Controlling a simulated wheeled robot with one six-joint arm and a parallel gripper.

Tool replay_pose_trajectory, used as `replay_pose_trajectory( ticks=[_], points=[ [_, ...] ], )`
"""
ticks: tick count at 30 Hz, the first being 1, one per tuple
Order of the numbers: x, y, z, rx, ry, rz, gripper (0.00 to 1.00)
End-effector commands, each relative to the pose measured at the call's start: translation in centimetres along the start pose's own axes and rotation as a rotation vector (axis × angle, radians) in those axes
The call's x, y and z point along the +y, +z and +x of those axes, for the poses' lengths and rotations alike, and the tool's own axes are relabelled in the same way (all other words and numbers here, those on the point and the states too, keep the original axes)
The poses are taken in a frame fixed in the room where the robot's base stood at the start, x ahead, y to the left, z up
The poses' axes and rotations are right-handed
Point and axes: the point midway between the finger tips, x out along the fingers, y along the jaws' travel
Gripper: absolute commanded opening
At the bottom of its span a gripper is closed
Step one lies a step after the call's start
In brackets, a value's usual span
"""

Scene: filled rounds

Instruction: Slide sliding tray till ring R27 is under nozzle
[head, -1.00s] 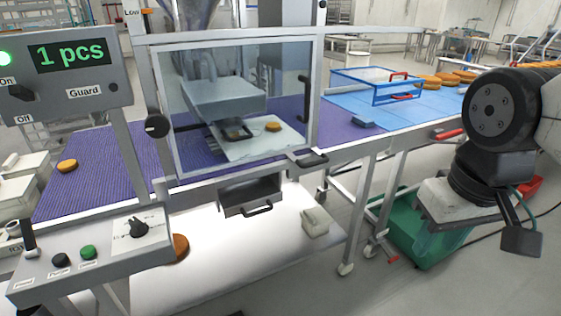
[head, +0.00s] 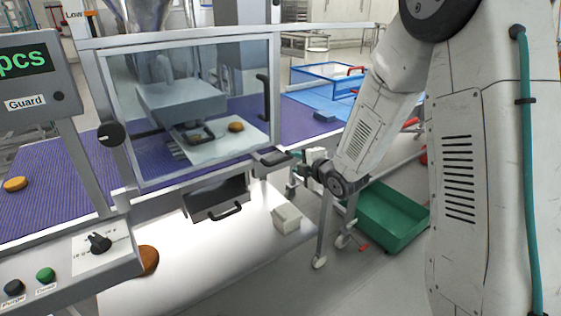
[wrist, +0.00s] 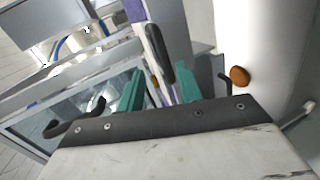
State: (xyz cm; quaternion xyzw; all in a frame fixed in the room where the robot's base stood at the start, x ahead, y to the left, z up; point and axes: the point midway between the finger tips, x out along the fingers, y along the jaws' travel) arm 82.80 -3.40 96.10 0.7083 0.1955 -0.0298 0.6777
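The sliding tray (head: 222,150) is a pale plate behind the clear guard (head: 190,105). On it are an orange-brown round (head: 236,127) and, left of that, a dark ring-like piece (head: 196,134) below the grey nozzle block (head: 180,100). No ring label is legible, so I cannot tell which is R27; the nozzle tip is not clear. A dark handle (head: 271,157) sticks out at the guard's lower right. My gripper (head: 298,155) is close to its right. In the wrist view, my gripper's teal fingers (wrist: 158,90) are apart, with a dark handle (wrist: 160,54) beyond the gap; contact is unclear.
A dark drawer with a handle (head: 216,199) hangs below the guard, above a white surface (head: 205,250) bearing a brown round (head: 148,260) and a pale block (head: 287,219). A green crate (head: 385,222) stands on the floor at right. A control panel (head: 80,255) is at lower left.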

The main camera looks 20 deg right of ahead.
Motion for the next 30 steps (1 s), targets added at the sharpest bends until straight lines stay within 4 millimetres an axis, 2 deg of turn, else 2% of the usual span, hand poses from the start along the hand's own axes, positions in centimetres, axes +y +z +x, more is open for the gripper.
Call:
replay_pose_trajectory(
  ticks=[3, 8, 21, 30],
  points=[
    [-1.1, -0.3, 1.0, 0.044, 0.059, -0.064, 0.36],
    [-1.2, -0.6, 1.9, 0.067, 0.099, -0.098, 0.36],
    [-0.6, -1.1, 8.1, 0.067, 0.1, -0.099, 0.36],
    [-0.5, -1.1, 9.0, 0.065, 0.099, -0.097, 0.36]
  ],
)
